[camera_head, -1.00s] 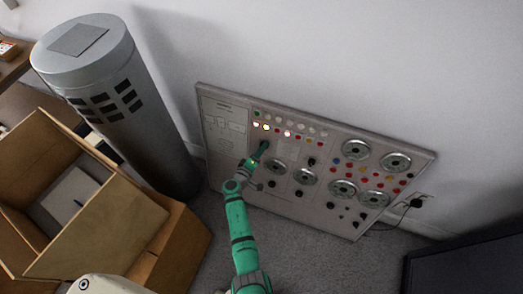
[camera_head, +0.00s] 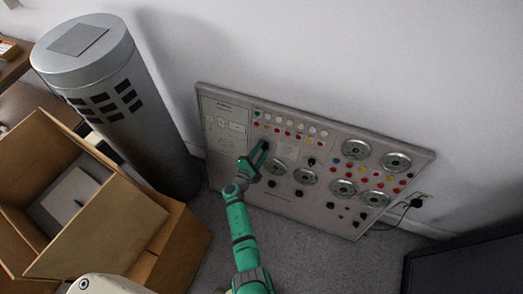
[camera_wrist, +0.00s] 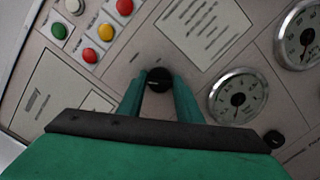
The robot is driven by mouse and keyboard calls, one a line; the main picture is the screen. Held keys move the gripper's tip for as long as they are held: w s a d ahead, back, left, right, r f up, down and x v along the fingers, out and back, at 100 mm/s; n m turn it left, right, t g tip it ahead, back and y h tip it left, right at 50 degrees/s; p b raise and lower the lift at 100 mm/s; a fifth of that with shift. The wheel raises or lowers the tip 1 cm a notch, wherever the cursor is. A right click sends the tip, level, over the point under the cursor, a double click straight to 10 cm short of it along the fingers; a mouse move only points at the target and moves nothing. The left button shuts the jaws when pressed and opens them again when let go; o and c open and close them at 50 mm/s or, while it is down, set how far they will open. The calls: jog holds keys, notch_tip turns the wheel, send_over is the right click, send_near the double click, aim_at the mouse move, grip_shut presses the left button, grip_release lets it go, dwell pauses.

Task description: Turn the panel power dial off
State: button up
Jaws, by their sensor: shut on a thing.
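The grey control panel (camera_head: 225,165) leans against the wall. In the wrist view a black dial (camera_wrist: 158,79) sits on the panel (camera_wrist: 110,85) between my two green fingers. My gripper (camera_wrist: 159,85) is shut on this dial. In the head view my green gripper (camera_head: 260,152) reaches the left-middle part of the panel, and the dial is hidden there. The small lamps (camera_head: 288,132) in the panel's upper rows look unlit.
Round gauges (camera_wrist: 238,95) lie right of the dial. A grey cylinder (camera_head: 120,95) and open cardboard boxes (camera_head: 100,235) stand to the left. A dark flat object (camera_head: 465,265) is at lower right. A plug (camera_head: 416,203) is in the wall outlet.

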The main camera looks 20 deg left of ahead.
jog(key=shift+n, duration=1.2)
jog(key=o, duration=1)
jog(key=s, duration=0.7)
jog(key=s+a+r, duration=0.1)
jog(key=s, duration=0.2)
jog(key=shift+s+r, duration=0.1)
jog(key=shift+s, duration=0.25)
